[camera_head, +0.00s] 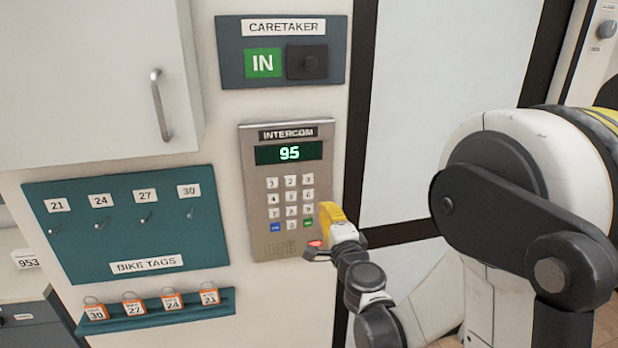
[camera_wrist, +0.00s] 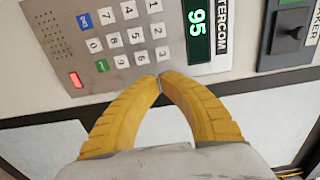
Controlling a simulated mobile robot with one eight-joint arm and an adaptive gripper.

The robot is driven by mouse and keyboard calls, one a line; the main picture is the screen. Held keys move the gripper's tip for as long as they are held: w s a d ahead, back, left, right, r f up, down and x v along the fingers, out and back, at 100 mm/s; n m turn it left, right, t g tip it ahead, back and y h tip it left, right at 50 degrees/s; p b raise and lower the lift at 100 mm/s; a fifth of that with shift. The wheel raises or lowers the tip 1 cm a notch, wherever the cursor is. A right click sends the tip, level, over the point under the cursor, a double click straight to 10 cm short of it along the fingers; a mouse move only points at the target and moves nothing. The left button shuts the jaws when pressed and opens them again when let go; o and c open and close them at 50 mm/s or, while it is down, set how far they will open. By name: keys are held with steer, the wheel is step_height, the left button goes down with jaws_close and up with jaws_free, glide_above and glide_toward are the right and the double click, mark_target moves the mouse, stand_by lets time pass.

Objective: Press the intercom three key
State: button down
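The intercom panel (camera_head: 257,215) is a grey metal plate on the wall, and its display (camera_head: 289,152) reads 95. The three key (camera_head: 308,179) is the white key at the right end of the top row. In the wrist view the panel is turned, and the three key (camera_wrist: 162,53) lies just beyond my fingertips. My gripper (camera_head: 326,208) is at the panel's lower right edge in the head view. Its yellow fingers (camera_wrist: 159,78) meet at the tips, shut and empty. Whether the tips touch the panel cannot be told.
A caretaker panel (camera_head: 235,72) with a green IN sign and a dark switch (camera_head: 307,62) is above the intercom. A bike tags board (camera_head: 75,245) and a shelf of orange tags (camera_head: 190,310) are to the left. A cabinet with a handle (camera_head: 161,105) is upper left.

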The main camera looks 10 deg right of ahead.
mark_target(311, 181)
steer(key=w, duration=1.3)
steer(key=shift+w, duration=0.3)
steer(key=shift+w+f, duration=0.1)
steer(key=shift+w+b, duration=0.6)
steer(key=shift+w, duration=0.1)
steer(key=shift+s, duration=0.1)
